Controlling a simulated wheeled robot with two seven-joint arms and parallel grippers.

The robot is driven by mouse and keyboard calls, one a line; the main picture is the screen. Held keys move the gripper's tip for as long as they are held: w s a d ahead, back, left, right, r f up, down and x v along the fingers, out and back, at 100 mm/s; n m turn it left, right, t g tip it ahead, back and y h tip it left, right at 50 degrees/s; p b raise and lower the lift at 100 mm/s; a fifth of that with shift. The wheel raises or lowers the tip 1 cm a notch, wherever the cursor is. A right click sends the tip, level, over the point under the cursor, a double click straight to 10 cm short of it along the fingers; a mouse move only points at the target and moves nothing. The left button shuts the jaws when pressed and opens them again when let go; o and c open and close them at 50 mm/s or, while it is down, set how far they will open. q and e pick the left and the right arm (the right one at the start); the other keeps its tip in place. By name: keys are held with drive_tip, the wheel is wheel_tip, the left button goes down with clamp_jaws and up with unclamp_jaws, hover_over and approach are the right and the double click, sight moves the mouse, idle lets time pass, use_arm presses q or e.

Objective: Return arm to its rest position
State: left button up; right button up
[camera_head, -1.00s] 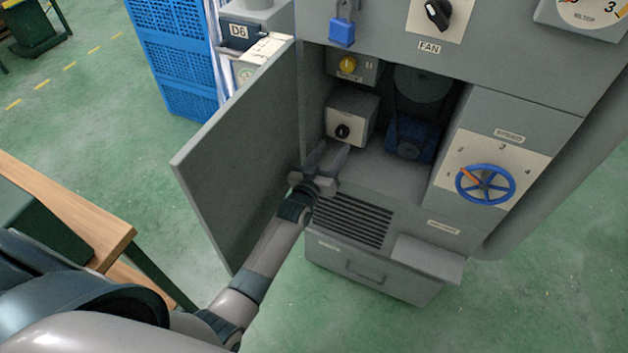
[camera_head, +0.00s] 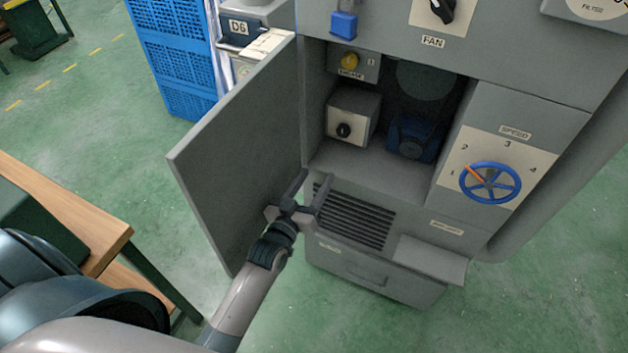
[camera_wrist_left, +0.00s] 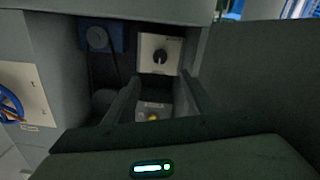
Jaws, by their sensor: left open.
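My left gripper (camera_head: 309,190) is open and empty in the head view, in front of the vent slats at the lower left of the grey cabinet's open compartment. Its arm comes in from the lower left, beside the open cabinet door (camera_head: 240,150). In the left wrist view my left gripper (camera_wrist_left: 152,92) shows two dark fingers spread apart, pointing into the compartment. Between and beyond them are a box with a black knob (camera_wrist_left: 160,56) and a yellow button (camera_wrist_left: 153,117). My right gripper is not in view.
The cabinet holds a blue motor (camera_head: 412,138) and a blue speed handwheel (camera_head: 490,182) with its orange mark between 1 and 2. A drawer (camera_head: 370,275) sits below. A wooden-topped table (camera_head: 75,215) stands at left, blue crates (camera_head: 180,60) behind. Green floor lies between.

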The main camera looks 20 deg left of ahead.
use_arm(q)
drive_tip(key=shift+f, duration=0.1)
idle(0.3)
drive_tip(key=s+d+f+m+g, duration=0.1)
drive_tip(key=s+f+g, duration=0.35)
drive_tip(key=f, duration=0.75)
drive_tip(key=s+f+m+g, duration=0.1)
drive_tip(key=s+f+g, duration=0.1)
drive_tip(key=s+f, duration=0.85)
drive_tip(key=s+d+f+m+g, duration=0.1)
drive_tip(key=s+f+g, duration=0.2)
drive_tip(key=f, duration=1.2)
drive_tip(key=s+a+f+g, duration=0.1)
drive_tip(key=s+f, duration=0.4)
drive_tip(key=s, duration=0.6)
drive_tip(key=s+a+f+m+g, duration=0.1)
drive_tip(key=s+f+g, duration=0.3)
drive_tip(key=s, duration=0.7)
drive_tip(key=s+a+f+m+g, duration=0.1)
drive_tip(key=s+a+f+g, duration=0.1)
drive_tip(key=s+f, duration=0.5)
drive_tip(key=s, duration=0.5)
drive_tip(key=shift+w, duration=0.1)
drive_tip(key=shift+c, duration=0.4)
